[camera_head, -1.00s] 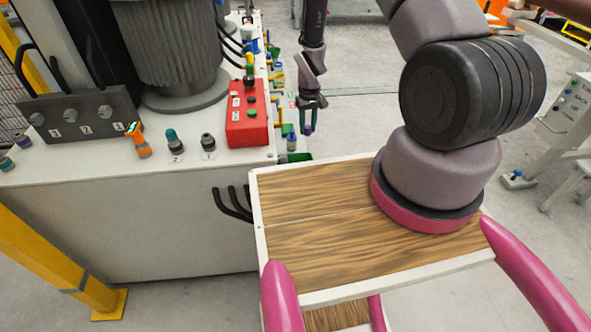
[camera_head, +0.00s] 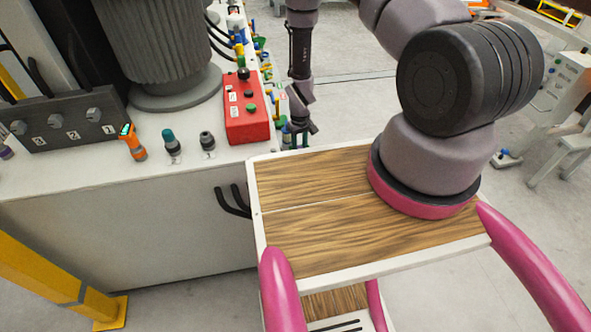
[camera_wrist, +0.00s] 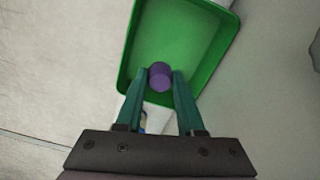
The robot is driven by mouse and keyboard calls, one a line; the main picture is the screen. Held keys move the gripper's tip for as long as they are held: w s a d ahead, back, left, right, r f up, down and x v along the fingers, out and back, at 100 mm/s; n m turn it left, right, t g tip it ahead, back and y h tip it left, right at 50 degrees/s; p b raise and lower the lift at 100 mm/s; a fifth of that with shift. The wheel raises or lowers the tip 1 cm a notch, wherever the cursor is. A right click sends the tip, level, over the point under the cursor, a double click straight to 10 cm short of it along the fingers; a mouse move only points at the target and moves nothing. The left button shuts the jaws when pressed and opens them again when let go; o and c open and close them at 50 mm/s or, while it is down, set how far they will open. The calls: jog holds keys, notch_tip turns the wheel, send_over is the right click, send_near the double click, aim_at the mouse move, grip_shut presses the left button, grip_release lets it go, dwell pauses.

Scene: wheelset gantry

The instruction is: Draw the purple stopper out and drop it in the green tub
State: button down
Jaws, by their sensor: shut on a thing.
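The purple stopper (camera_wrist: 160,76) is between the fingertips of my gripper (camera_wrist: 160,82), which is shut on it. In the wrist view, the green tub (camera_wrist: 126,72) lies beneath and beyond the fingertips, its floor showing behind the stopper. The stopper looks to be above the tub, within its outline near the lower rim; the exact height cannot be told. In the head view my gripper (camera_head: 300,130) hangs just right of the white bench's side, beyond the wooden top. There the stopper cannot be made out and the tub is mostly hidden.
A red button box (camera_head: 247,108) stands at the right end of the white bench (camera_head: 120,225), close to my gripper. An orange plug (camera_head: 132,143) and dark connectors stand on the bench front. Several coloured fittings line its right side. Open floor (camera_head: 350,90) lies to the right.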

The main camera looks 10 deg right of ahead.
jog(key=shift+f, duration=0.1)
jog(key=shift+c, duration=2.2)
grip_release()
notch_tip(320, 180, up, 11)
